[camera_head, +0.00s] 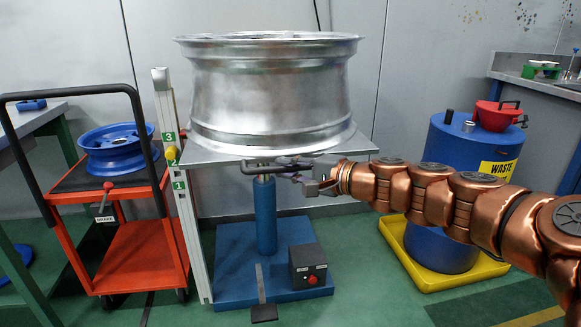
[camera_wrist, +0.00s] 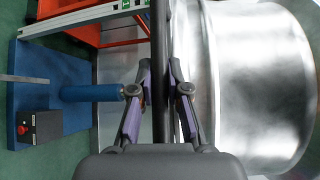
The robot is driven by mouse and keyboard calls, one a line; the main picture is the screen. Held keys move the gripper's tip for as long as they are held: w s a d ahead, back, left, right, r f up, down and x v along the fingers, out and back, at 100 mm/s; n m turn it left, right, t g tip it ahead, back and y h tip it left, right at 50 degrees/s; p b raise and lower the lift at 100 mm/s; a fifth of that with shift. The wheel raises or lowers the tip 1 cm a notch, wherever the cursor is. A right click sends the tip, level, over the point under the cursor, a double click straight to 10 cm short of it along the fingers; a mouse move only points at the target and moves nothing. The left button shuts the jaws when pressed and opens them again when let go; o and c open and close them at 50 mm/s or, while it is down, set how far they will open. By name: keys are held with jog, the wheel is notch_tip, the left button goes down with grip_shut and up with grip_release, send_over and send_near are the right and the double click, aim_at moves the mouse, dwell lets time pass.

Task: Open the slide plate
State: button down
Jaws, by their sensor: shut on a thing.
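The slide plate (camera_head: 203,152) is a flat grey metal plate on top of a blue post (camera_head: 265,215). A large silver wheel rim (camera_head: 270,90) stands upright on it. A dark bar handle (camera_head: 247,168) runs just below the plate's front edge. My gripper (camera_head: 300,174) comes in from the right and is shut on this handle. In the wrist view the handle (camera_wrist: 160,40) passes as a dark bar between my two fingers (camera_wrist: 160,85). The part of the handle between the fingers is partly hidden.
A numbered upright post (camera_head: 168,150) stands at the plate's left. Left of it is an orange cart (camera_head: 135,245) with a blue wheel (camera_head: 115,148). A control box with a red button (camera_head: 308,266) sits on the blue base. A blue waste drum (camera_head: 450,155) stands in a yellow tray behind my arm.

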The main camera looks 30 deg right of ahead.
jog(key=shift+s+d, duration=0.1)
jog(key=shift+d, duration=0.05)
jog(key=c, duration=1.1)
grip_release()
jog(key=shift+c, duration=0.2)
jog(key=shift+r, duration=0.1)
